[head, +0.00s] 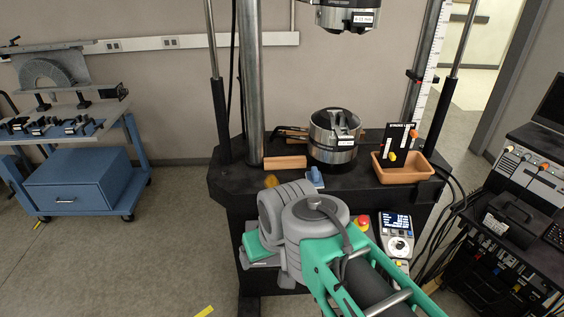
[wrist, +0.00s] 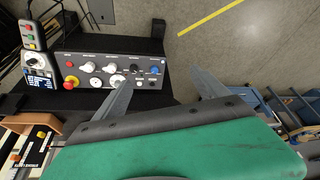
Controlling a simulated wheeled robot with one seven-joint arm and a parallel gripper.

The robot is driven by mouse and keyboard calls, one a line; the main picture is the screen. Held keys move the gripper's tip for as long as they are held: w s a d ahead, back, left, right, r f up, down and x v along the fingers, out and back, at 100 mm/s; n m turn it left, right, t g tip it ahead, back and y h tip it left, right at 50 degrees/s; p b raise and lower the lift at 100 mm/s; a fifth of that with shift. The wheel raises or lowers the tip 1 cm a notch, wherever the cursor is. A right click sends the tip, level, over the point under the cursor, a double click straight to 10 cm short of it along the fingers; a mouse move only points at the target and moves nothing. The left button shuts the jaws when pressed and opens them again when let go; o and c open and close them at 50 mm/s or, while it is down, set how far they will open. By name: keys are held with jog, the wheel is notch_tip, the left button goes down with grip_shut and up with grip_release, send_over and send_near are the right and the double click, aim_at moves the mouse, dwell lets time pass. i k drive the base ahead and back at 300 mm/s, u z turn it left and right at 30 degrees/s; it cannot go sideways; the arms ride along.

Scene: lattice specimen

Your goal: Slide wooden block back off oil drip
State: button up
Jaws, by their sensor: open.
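The wooden block (head: 285,162) lies flat on the black machine table, between the thick steel column and the round steel fixture. A small amber oil drip (head: 270,181) shows on the table in front of the block's left end, and a dark strip of table seems to lie between them. My gripper is in front of the table and lower, mostly hidden behind my arm in the head view. In the wrist view my gripper (wrist: 164,72) has its two grey fingers spread apart with nothing between them. The block and drip cannot be made out in that view.
The round steel fixture (head: 333,137) stands right of the block, with a small blue object (head: 315,177) before it. An orange-brown tray (head: 404,170) sits at the table's right. A control panel (wrist: 112,70) with knobs and a red button is close to my fingers.

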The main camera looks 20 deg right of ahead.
aim_at(290, 162)
jog(key=z, duration=0.55)
jog(key=k, duration=0.65)
jog(key=z, duration=0.55)
jog(key=i, duration=0.85)
jog(key=u, duration=0.9)
jog(key=i, duration=0.7)
jog(key=u, duration=1.15)
jog(key=i, duration=0.35)
